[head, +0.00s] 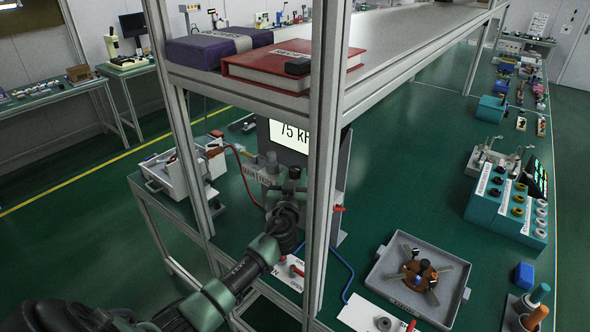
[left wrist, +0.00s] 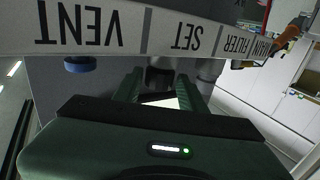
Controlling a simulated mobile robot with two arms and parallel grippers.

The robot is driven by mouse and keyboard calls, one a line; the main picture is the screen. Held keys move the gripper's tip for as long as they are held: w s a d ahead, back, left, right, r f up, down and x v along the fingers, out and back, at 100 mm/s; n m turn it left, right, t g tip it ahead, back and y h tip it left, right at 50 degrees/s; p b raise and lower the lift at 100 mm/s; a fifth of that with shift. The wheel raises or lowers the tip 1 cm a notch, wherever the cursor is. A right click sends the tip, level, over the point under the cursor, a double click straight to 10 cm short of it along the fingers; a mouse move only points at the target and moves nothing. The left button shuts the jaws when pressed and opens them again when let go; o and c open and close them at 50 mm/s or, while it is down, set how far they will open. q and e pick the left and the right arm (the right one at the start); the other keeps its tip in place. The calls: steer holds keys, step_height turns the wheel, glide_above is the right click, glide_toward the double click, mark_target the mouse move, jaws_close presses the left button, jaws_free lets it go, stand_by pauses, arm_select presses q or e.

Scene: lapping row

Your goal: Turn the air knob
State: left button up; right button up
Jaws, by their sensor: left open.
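The air panel shows in the head view as a grey strip labelled MAIN FILTER (head: 258,176), below a display (head: 290,134) reading about 75 kP, its end cut off by a post. My left gripper (head: 289,180) is at this panel, partly covering it. In the left wrist view the label strip (left wrist: 160,33) is upside down and reads VENT, SET and MAIN FILTER. My left gripper (left wrist: 158,84) is open there, with a dark knob-like part (left wrist: 158,77) under SET between its fingers. Contact cannot be told. A blue knob (left wrist: 80,65) sits under VENT. My right gripper is not visible.
A shelf post (head: 327,150) stands close right of my left gripper, with the shelf (head: 400,50) above. A blue hose (head: 341,270) runs down to a white plate (head: 368,315). A grey tray (head: 420,303) and teal blocks (head: 483,185) stand right.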

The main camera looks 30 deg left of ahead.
arm_select(q)
steer(key=shift+x, duration=1.1)
jaws_close()
